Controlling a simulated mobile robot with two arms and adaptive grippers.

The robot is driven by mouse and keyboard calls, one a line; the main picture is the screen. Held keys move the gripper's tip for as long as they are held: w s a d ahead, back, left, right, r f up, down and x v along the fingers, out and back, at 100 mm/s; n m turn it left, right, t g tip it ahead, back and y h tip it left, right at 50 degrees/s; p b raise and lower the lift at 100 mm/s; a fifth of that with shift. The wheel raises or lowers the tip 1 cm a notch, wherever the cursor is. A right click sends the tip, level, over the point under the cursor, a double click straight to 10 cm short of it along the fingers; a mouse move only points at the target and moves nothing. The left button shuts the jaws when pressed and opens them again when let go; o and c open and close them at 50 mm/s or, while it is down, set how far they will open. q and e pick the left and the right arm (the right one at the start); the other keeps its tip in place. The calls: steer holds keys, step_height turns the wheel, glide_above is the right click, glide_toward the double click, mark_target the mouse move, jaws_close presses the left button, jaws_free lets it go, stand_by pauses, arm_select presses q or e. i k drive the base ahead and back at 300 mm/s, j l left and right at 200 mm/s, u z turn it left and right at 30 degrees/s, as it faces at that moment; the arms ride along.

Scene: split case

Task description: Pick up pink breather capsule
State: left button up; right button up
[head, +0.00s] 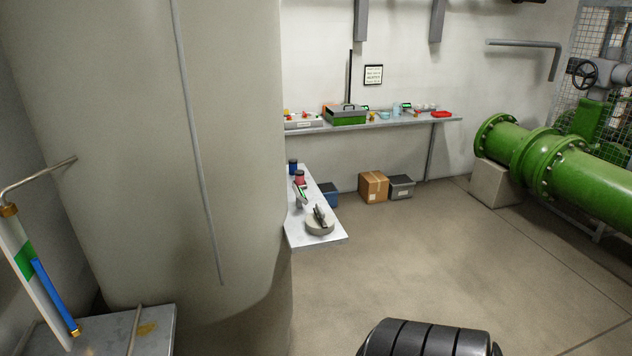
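A small dark pinkish-red item (299,177), possibly the pink breather capsule, stands on the narrow grey side bench (316,236). It is too small and far off to be sure. Neither gripper's fingers are in view. Only a dark ribbed part of my own body shows at the bottom edge, right of centre.
A blue-and-dark jar (293,167) and a round grey object (320,221) share the side bench. A wall shelf (398,123) holds a green case (346,116) and a red dish (441,114). A large tank (150,130) blocks the left. Floor (430,260) ahead is clear.

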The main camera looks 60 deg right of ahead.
mark_target(299, 172)
steer(key=l+z, duration=0.1)
steer(key=z, duration=1.8)
steer(key=i+l+u, duration=0.1)
steer(key=i+l, duration=0.15)
steer(key=i+l+u, duration=0.1)
steer(key=i+l, duration=0.4)
steer(key=l, duration=0.2)
steer(key=i+l+u, duration=0.25)
steer(key=i+l, duration=0.2)
steer(key=l, duration=0.3)
steer(key=i+l+u, duration=0.1)
steer(key=i+l, duration=0.15)
steer(key=i+l+u, duration=0.1)
steer(key=l, duration=0.4)
steer(key=i, duration=0.1)
